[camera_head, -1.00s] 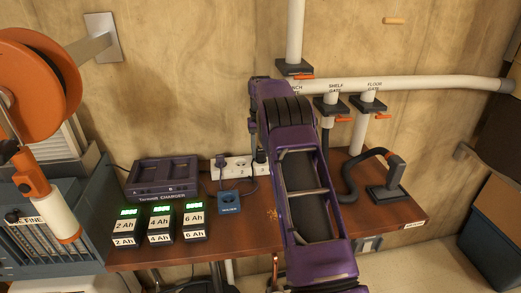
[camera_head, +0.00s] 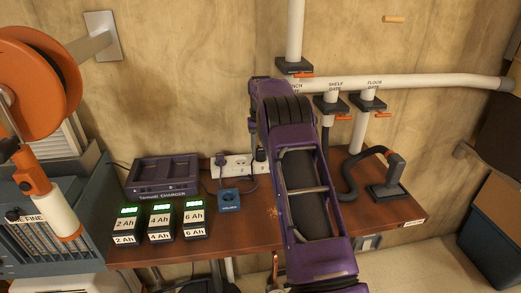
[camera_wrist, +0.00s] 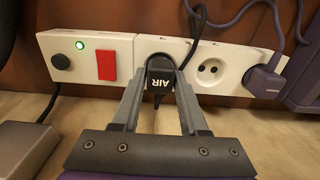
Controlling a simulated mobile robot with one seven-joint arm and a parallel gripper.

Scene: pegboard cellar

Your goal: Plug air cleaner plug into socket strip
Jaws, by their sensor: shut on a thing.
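The black air cleaner plug (camera_wrist: 160,68), marked AIR, is between the two fingers of my gripper (camera_wrist: 160,86), which is shut on it. In the wrist view the plug is at the socket beside the red switch on the white socket strip (camera_wrist: 119,46) and covers that socket's face. I cannot tell how deep it sits. The middle socket (camera_wrist: 211,70) is empty. A purple plug (camera_wrist: 264,80) sits in the end socket. In the head view the strip (camera_head: 238,166) lies at the back of the bench, with my arm partly covering its right end.
A battery charger (camera_head: 162,177) stands left of the strip, with several labelled batteries in front. A blue box (camera_head: 229,201) lies before the strip. A black hose with a nozzle (camera_head: 387,184) stands at the right. White pipes run along the wall close to my arm.

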